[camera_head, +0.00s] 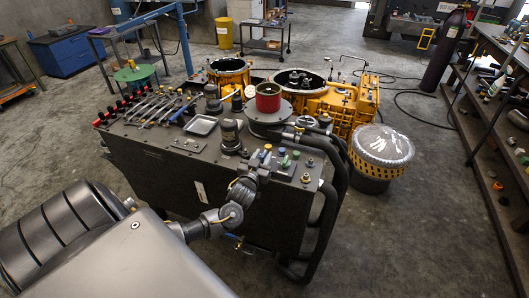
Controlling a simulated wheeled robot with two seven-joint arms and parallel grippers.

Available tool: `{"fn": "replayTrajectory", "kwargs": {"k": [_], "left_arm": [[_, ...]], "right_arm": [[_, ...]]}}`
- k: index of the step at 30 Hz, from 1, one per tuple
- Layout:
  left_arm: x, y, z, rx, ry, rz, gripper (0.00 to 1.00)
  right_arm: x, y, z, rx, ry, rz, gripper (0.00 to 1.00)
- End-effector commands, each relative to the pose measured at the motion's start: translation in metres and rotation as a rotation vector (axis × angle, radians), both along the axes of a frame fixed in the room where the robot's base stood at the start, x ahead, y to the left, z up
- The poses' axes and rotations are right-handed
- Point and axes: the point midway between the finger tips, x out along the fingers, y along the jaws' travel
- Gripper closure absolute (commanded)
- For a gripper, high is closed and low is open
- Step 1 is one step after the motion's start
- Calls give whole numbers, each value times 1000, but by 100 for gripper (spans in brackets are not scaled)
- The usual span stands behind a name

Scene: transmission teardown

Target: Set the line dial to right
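My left gripper (256,174) is at the front edge of the dark console (160,170), beside a small control panel (284,172). The gripper is small and dark against the console, so I cannot tell whether its fingers are open or shut. The panel carries several blue, green and red knobs or buttons, and a brass-coloured knob (306,178) near its right corner. I cannot make out which control is the line dial or which way it points; the gripper covers the panel's left part. My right gripper is not in view.
A row of levers (155,105) and a square tray (200,125) are on the console's left. Thick black hoses (335,175) bend down its right side. Yellow transmission housings (345,105) stand behind, and a drum with a perforated yellow rim (383,150) stands right.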

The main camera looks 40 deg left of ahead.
Motion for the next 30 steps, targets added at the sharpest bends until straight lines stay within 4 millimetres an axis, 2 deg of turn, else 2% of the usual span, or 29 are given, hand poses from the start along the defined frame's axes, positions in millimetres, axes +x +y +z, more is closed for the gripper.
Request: {"fn": "replayTrajectory", "kwargs": {"k": [6, 15, 23, 30], "left_arm": [[17, 6, 0, 0, 0, 0, 66], [18, 6, -1, 0, 0, 0, 66], [18, 6, -1, 0, 0, -1, 100], [18, 6, -1, 1, 1, -8, 100]], "right_arm": [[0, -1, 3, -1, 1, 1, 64], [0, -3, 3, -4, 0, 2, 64], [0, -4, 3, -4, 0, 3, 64], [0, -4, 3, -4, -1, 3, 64]]}}
